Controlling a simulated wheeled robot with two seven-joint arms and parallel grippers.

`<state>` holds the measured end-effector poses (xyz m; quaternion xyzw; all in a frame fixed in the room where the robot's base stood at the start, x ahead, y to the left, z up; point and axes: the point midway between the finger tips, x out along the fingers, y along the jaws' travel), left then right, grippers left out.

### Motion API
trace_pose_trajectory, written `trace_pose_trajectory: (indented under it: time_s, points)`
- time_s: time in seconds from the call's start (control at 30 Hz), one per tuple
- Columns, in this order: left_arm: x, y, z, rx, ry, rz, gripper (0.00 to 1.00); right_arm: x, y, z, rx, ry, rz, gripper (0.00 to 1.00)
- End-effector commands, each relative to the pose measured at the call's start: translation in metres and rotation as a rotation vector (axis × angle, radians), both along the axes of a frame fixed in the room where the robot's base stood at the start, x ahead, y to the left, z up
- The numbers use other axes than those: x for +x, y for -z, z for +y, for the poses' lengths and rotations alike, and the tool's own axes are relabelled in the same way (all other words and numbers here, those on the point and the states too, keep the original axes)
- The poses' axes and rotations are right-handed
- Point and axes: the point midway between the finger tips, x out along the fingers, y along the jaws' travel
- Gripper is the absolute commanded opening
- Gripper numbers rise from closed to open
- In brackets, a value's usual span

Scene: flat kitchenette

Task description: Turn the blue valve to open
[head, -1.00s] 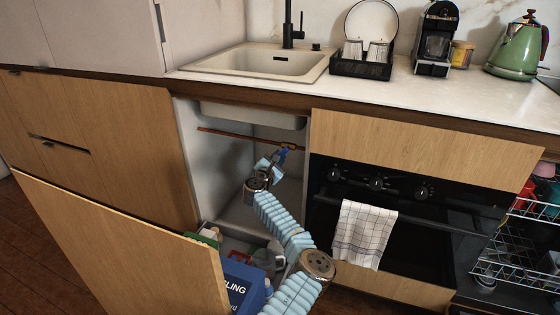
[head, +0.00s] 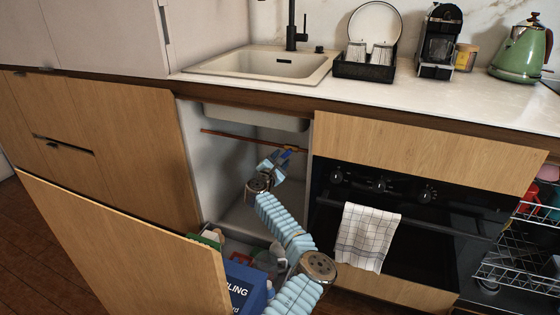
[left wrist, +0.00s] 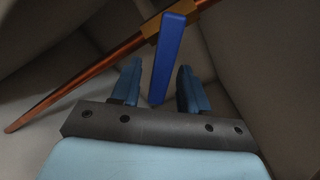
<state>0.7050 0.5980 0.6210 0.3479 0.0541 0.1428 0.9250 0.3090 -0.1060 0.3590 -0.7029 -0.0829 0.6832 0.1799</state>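The blue valve handle (left wrist: 168,55) is a flat blue lever on a brass fitting on a copper pipe (left wrist: 90,83). The fingers are apart, with gaps beside the lever. In the head view my left gripper (head: 283,156) reaches into the open cabinet under the sink, close below the pipe (head: 240,138). My right gripper is not in view.
The open cabinet door (head: 120,250) stands at the left, and the oven (head: 420,215) with a towel (head: 366,237) is to the right. A blue recycling bin (head: 245,285) and bottles sit low in front. The sink basin is above.

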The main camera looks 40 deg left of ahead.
Motion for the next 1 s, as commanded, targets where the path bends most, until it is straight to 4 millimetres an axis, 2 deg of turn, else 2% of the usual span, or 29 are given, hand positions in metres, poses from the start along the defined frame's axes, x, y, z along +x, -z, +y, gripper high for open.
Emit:
trace_pose_trajectory:
  time_s: [0.17,0.27,0.37,0.7,0.83,1.0]
  points:
    - [-0.002,0.0,0.0,0.0,-0.001,-0.001,0.45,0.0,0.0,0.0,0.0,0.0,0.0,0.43]
    - [-0.01,0.0,-0.003,0.0,-0.002,-0.001,0.45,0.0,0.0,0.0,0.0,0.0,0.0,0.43]
    - [-0.026,0.0,-0.008,0.001,-0.002,0.0,0.45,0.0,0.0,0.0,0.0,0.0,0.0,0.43]
    - [-0.102,0.0,-0.032,0.0,-0.003,-0.001,0.45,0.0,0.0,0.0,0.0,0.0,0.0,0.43]
    - [-0.121,0.0,-0.038,0.0,-0.002,-0.001,0.45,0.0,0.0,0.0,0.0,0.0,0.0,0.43]
    - [-0.131,0.0,-0.042,0.0,0.0,0.0,0.45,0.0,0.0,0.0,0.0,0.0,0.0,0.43]
